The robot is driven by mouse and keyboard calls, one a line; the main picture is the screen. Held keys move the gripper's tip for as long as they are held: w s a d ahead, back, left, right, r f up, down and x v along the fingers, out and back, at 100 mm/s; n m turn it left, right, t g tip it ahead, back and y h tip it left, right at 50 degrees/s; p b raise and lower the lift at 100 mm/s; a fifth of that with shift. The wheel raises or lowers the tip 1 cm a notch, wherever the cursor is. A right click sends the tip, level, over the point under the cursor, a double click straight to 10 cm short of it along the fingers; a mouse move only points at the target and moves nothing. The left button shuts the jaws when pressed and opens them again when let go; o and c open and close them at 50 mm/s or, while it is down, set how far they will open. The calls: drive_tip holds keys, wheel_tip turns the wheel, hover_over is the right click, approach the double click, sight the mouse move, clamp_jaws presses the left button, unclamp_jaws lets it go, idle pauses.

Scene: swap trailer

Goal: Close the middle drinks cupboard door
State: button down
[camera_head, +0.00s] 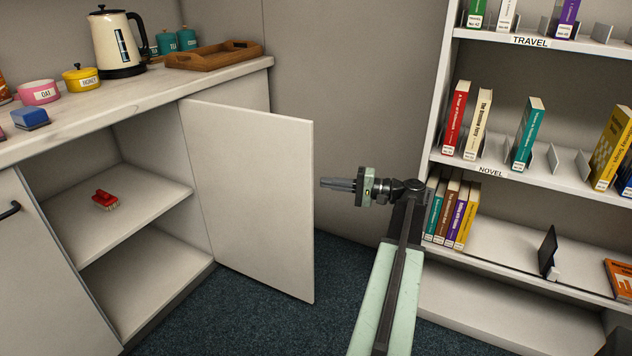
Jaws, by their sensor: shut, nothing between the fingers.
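A pale cupboard door (255,190) stands wide open on the right side of an open cupboard (130,190) under the counter. I cannot tell from this view whether it is the middle one. Inside the cupboard is a shelf (150,200) with a red brush (105,200) on it. My gripper (325,183) is shut and empty, pointing left. In the picture it is just right of the door's free edge, with a small gap between them. The door's handle is not visible.
The counter (60,122) bears a kettle (117,43), pots and a wooden tray (212,55). Another cupboard door with a black handle (9,210) is at the left. A bookshelf (433,130) stands right, close to my arm. Dark carpet (265,325) is clear below the door.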

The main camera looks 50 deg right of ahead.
sight(302, 180)
drive_tip(key=x, duration=0.8)
drive_tip(key=shift+w+a, duration=0.15)
drive_tip(key=shift+w, duration=0.05)
